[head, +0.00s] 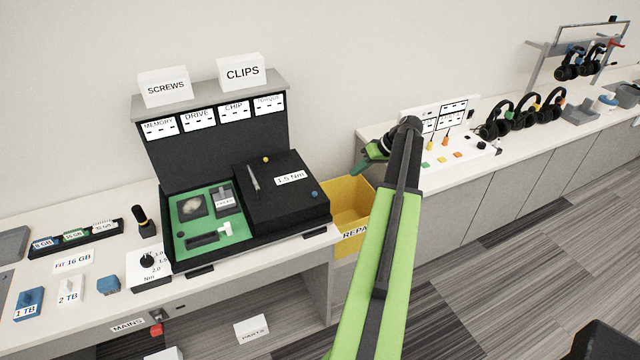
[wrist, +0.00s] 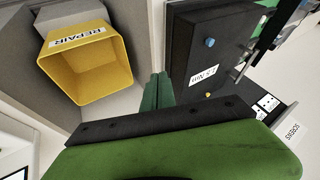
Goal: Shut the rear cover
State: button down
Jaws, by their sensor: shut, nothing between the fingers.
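A black case (head: 250,238) stands on the bench with a green board (head: 207,225) showing in its left part. A black cover labelled 1.5 Nm (head: 283,192), with a handle, a yellow knob and a blue knob, lies over the right part. It also shows at the upper right of the wrist view (wrist: 210,45). I cannot tell for certain that this is the rear cover. My gripper (head: 362,164) is shut and empty, to the right of the cover and apart from it. Its green fingers (wrist: 157,92) show in the wrist view between the cover and the yellow bin.
A yellow REPAIR bin (head: 347,205) sits right of the case; it shows in the wrist view (wrist: 88,65). An upright labelled panel (head: 215,145) stands behind the case. A dial (head: 149,262) and drive blocks (head: 70,290) stand left. Headphones (head: 525,110) occupy the far right counter.

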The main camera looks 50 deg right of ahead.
jog(key=w+a+f+b, duration=0.7)
jog(key=f+b, duration=0.1)
jog(key=shift+s, duration=0.1)
dwell(0.5)
